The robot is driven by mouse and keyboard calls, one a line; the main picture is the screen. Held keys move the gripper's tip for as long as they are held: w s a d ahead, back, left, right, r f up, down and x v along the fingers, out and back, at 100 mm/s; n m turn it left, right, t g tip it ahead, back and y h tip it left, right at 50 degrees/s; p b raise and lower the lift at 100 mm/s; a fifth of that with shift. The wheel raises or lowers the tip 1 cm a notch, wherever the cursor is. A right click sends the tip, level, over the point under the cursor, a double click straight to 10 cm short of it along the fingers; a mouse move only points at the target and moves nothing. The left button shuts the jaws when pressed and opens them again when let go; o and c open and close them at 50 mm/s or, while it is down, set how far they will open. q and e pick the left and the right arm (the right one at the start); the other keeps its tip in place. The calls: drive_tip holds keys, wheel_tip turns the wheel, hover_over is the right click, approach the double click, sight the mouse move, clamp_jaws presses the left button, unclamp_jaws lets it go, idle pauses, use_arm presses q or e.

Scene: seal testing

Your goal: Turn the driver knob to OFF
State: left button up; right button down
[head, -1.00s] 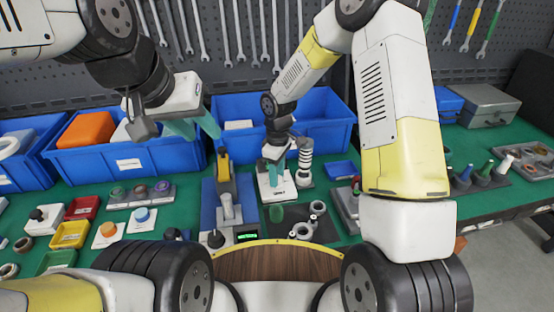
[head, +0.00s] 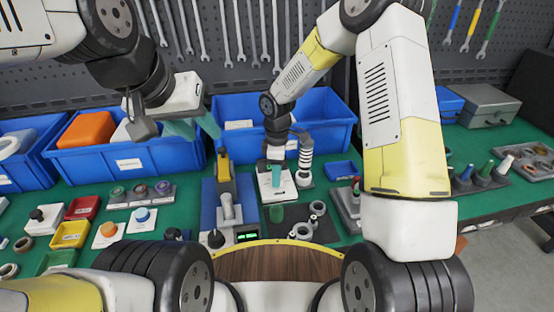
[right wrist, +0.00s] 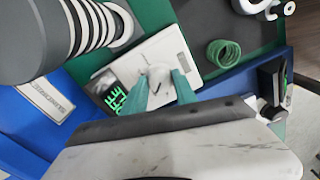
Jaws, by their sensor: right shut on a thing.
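The driver (head: 289,192) is a white box on the green bench, below the right blue bin. In the head view my right gripper (head: 276,178) points down over the driver and hides the knob. My left gripper (head: 193,128) is open and empty, raised in front of the left blue bin.
A black-and-white ribbed column (head: 305,160) stands close to the right of the driver. A press-like fixture with a yellow part (head: 224,170) stands to its left. A dark mat (head: 300,228) with small rings lies in front. Blue bins (head: 325,125) stand behind.

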drive_tip(key=c, duration=1)
unclamp_jaws()
drive_tip(key=shift+r, duration=0.15)
drive_tip(key=r, duration=0.7)
drive_tip(key=shift+w+r, duration=0.2)
drive_tip(key=shift+r, duration=0.1)
